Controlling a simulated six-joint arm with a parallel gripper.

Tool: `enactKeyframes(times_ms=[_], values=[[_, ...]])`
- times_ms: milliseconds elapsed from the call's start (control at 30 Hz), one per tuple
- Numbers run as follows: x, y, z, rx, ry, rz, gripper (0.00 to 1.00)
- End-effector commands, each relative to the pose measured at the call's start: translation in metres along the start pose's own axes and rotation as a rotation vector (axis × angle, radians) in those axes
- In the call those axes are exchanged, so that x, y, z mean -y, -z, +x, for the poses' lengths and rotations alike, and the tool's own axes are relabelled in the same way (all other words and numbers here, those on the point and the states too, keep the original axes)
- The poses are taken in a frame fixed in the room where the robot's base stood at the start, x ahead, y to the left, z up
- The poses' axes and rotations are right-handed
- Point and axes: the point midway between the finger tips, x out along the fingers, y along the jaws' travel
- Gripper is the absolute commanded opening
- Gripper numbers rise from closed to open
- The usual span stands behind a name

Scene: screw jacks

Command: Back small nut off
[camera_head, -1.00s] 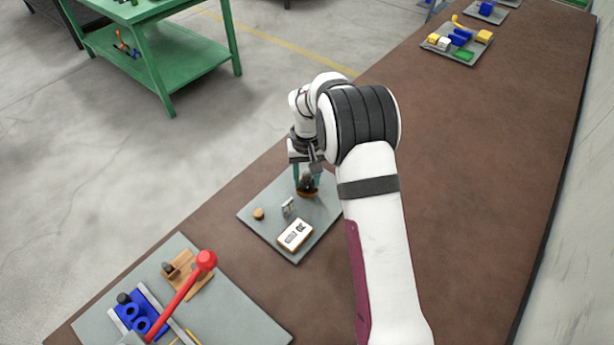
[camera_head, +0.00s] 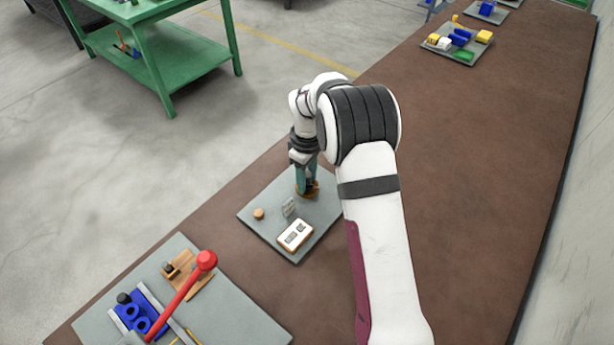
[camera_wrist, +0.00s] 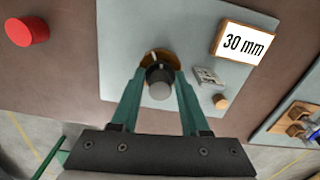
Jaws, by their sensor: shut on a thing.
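A small screw jack stands on the grey plate (camera_head: 262,226). It has a round orange-brown base (camera_wrist: 147,59), a dark nut (camera_wrist: 158,72) and a grey cylindrical top (camera_wrist: 160,90), seen from above in the wrist view. My gripper (camera_wrist: 159,76) has its green fingers on either side of the dark nut, shut on it. In the head view, my gripper (camera_head: 307,189) is down at the jack's brown base (camera_head: 314,191), and the fingers hide most of the jack. A white display (camera_wrist: 243,43) on the plate reads "30 mm" in the wrist view.
On the same plate are a small grey upright piece (camera_head: 289,207) and an orange knob (camera_head: 258,213). A second plate with a red-knobbed lever (camera_head: 206,260) and blue parts lies nearer. A red round thing (camera_wrist: 27,31) sits on the brown bench at the wrist view's left.

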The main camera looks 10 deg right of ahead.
Motion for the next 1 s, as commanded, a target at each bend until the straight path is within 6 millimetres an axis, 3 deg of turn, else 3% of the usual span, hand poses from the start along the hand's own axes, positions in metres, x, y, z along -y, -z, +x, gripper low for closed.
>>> enactKeyframes(times_ms=[400,900,933,1000], values=[[0.0010,-0.0020,0.0025,0.006,0.005,-0.142,0.00],[0.0009,-0.0022,0.0025,0.006,0.005,-0.155,0.00],[0.0009,-0.0023,0.0025,0.006,0.005,-0.155,0.50],[0.0007,-0.0019,0.0022,0.005,0.004,-0.155,0.63]])
